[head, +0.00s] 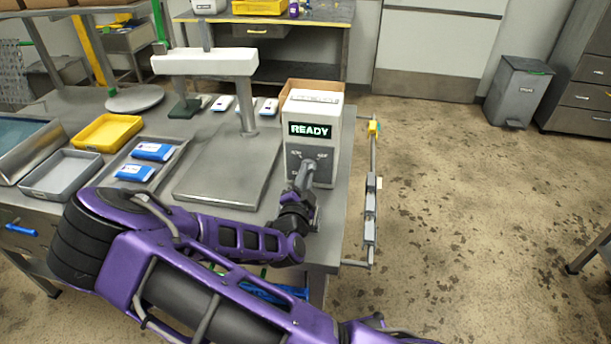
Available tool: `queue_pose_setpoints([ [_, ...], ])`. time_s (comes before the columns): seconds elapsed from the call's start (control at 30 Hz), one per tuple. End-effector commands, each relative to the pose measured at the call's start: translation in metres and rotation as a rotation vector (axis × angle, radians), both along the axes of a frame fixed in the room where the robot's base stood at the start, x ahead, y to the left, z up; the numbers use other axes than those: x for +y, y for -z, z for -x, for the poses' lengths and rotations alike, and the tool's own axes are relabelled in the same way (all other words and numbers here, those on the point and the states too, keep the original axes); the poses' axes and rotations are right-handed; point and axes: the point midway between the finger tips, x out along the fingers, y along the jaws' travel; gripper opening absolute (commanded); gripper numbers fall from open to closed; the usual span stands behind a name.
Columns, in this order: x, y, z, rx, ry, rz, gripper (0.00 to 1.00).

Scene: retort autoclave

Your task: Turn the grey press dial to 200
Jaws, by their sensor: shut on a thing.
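A white and grey press control box (330,132) stands at the right end of the steel table, with a green display (310,129) reading READY. My gripper (307,168) is at the lower front panel of this box, shut on the grey press dial. The dial is largely hidden by my gripper and very small, so its pointer and setting cannot be read. Small markings sit on the panel above my gripper, too small to read clearly.
Left of the box is the press with its white head (205,62) and flat steel plate (212,188). A yellow tray (107,132) and a tray with blue-white pouches (152,151) are further left.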

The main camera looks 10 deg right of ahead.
Motion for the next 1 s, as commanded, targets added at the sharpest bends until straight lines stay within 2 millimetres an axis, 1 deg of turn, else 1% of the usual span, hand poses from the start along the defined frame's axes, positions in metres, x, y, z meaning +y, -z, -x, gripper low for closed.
queue_pose_setpoints([
  [0.47, -0.001, -0.0011, -0.0003, 0.002, 0.002, 0.011, 0.0],
  [0.5, -0.0009, -0.0012, -0.0003, 0.002, 0.002, 0.011, 0.23],
  [0.63, -0.0006, -0.0009, -0.0002, 0.002, 0.001, 0.011, 0.46],
  [0.67, -0.0005, -0.0008, -0.0002, 0.002, 0.001, 0.011, 0.47],
  [0.9, -0.0001, -0.0003, 0.0, 0.004, 0.001, 0.01, 0.47],
  [1.0, 0.0019, -0.0001, 0.0033, 0.003, -0.001, 0.01, 0.47],
])
